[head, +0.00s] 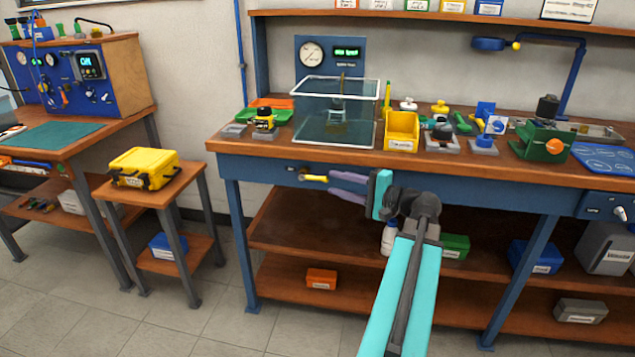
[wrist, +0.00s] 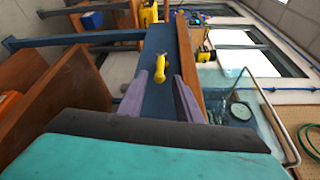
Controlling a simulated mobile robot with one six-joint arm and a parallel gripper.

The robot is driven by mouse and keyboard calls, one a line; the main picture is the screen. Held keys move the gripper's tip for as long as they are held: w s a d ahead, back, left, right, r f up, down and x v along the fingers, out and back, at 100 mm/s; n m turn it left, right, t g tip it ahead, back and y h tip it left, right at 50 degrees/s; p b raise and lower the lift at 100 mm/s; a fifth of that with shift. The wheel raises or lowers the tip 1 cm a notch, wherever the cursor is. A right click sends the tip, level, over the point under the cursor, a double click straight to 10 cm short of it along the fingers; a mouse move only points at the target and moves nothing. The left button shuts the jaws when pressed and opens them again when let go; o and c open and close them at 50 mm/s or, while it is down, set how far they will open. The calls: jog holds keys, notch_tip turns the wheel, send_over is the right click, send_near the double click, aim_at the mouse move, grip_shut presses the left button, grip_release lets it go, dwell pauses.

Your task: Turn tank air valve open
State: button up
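A yellow valve handle (head: 313,178) sticks out from the blue front rail of the right bench, below the clear water tank (head: 312,131). It sits beside a small label on the rail. In the wrist view the yellow handle (wrist: 161,77) lies ahead, roughly midway between the two purple fingers. My gripper (head: 333,184) is open and empty, its fingertips close to the handle from the right. The fingers stand apart from the handle on both sides in the wrist view. How deep the handle lies between the fingertips is hard to tell.
A yellow bin (head: 401,132), regulator parts and a green vise (head: 540,145) stand on the bench top. A gauge panel (head: 330,62) stands behind the tank. A small stool holds a yellow case (head: 145,168). The floor ahead of the bench is clear.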

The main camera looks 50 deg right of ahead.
aim_at(326, 180)
jog(key=shift+w+a+f+b, duration=0.1)
jog(key=shift+w+a, duration=0.1)
jog(key=shift+w, duration=0.9)
jog(key=shift+w+a+f+b, duration=0.1)
jog(key=shift+w+a+b, duration=0.05)
jog(key=shift+w, duration=1)
jog(key=shift+w+a+f+b, duration=0.1)
jog(key=shift+w+a, duration=0.1)
jog(key=shift+w, duration=0.9)
jog(key=shift+c, duration=0.5)
